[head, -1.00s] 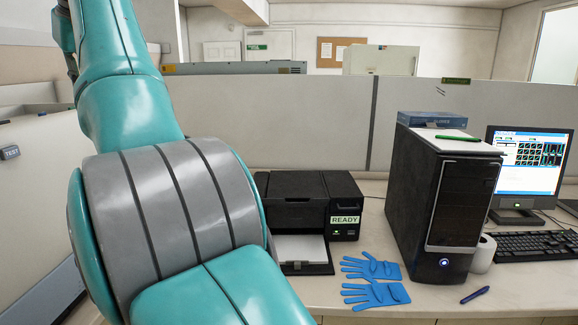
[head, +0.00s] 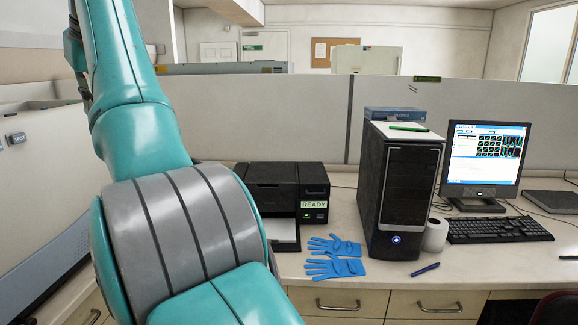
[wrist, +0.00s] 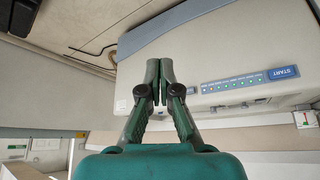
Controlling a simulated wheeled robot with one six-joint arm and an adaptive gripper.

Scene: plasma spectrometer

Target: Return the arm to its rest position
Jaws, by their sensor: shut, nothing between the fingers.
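My teal and grey arm (head: 180,225) fills the left of the head view, its upper link rising toward the top left. My gripper (wrist: 159,66) shows in the wrist view with its two fingers together and nothing between them. In the wrist view the fingertips appear in front of a pale instrument (wrist: 220,55) with a blue START label (wrist: 283,73) and a row of small lights. I cannot tell how far they are from it. The gripper is not seen in the head view.
A bench holds a black printer (head: 285,185) marked READY, blue gloves (head: 335,257), a black computer tower (head: 398,180), a monitor (head: 486,160) and a keyboard (head: 498,229). A partition (head: 270,115) stands behind. A pale surface with a TEST button (head: 16,138) is at the far left.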

